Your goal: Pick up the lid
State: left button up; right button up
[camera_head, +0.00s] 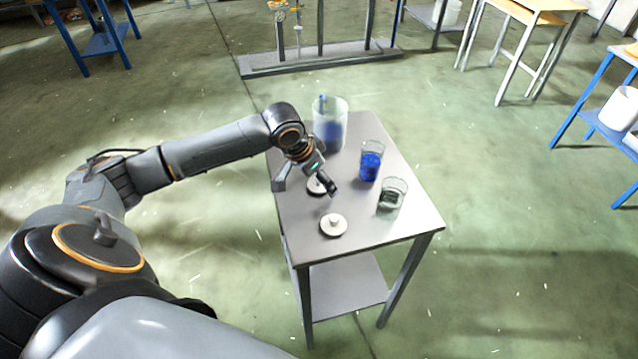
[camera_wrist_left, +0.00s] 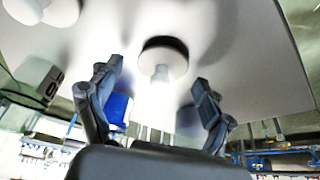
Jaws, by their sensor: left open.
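Two round white lids with knobs lie on the grey table. One lid (camera_head: 317,187) is under my left gripper (camera_head: 306,186) and partly hidden by it. The other lid (camera_head: 333,225) lies in the open nearer the table's front edge. In the left wrist view, the first lid (camera_wrist_left: 165,58) shows its knob between and just beyond the spread fingertips of my left gripper (camera_wrist_left: 156,78). The other lid (camera_wrist_left: 42,8) is cut off at the top left corner. The left gripper is open and holds nothing. My right gripper is not in view.
A large container with blue contents (camera_head: 330,125) stands at the table's back. A beaker of blue liquid (camera_head: 371,163) and a beaker with dark contents (camera_head: 392,197) stand right of the lids. The table's (camera_head: 400,225) front right corner is clear.

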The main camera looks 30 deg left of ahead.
pick_arm(q)
jog(key=c, duration=1)
jog(key=shift+c, duration=0.2)
jog(key=shift+r, duration=0.1)
